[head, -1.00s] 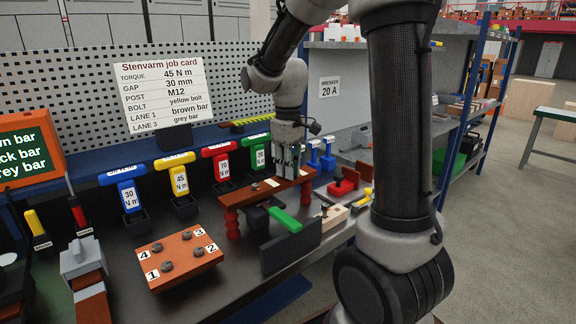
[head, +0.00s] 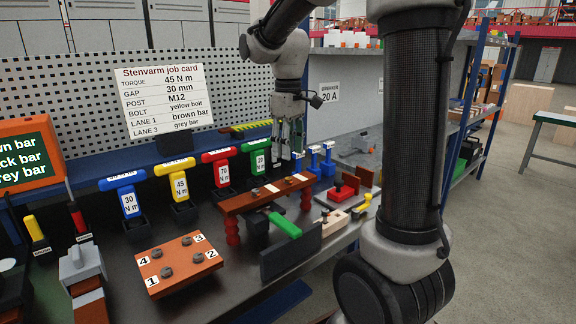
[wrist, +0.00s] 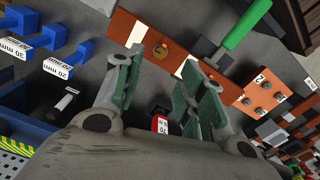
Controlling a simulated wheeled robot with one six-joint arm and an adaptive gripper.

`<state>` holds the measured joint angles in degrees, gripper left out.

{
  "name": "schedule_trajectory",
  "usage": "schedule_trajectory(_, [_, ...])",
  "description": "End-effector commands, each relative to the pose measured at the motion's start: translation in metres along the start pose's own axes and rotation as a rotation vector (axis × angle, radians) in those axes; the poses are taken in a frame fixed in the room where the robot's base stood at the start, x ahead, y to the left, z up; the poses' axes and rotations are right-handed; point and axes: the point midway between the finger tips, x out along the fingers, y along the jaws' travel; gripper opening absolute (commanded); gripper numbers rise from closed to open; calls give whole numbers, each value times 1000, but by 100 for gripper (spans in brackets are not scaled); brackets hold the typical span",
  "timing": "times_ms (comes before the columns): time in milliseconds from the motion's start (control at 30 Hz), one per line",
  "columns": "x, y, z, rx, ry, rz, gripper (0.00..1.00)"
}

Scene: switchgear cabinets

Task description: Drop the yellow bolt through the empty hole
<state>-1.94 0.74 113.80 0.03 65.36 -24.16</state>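A brown raised bar (head: 240,202) on red legs stands on the bench, with white patches on top. It also shows in the wrist view (wrist: 124,27). A small round gold-coloured piece (wrist: 160,51) sits in its top between two white patches; it may be the yellow bolt's head, but I cannot tell for sure. No empty hole is clearly visible. My gripper (head: 291,158) is above and behind the bar's right end. In the wrist view its fingers (wrist: 160,95) are spread apart, with nothing visible between them.
A green-handled tool (head: 285,224) lies by the bar, behind a dark upright plate (head: 290,252). Coloured T-handled tools (head: 175,180) stand in a row behind. An orange plate (head: 190,272) with several numbered bolts lies front left. Blue pieces (head: 328,160) stand to the right.

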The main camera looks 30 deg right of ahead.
Motion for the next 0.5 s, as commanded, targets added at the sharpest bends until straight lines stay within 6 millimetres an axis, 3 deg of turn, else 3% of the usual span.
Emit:
schedule_trajectory(200, [-33,0,0,0,1,0,40])
schedule_trajectory(500, [-40,0,0,0,-1,-1,40])
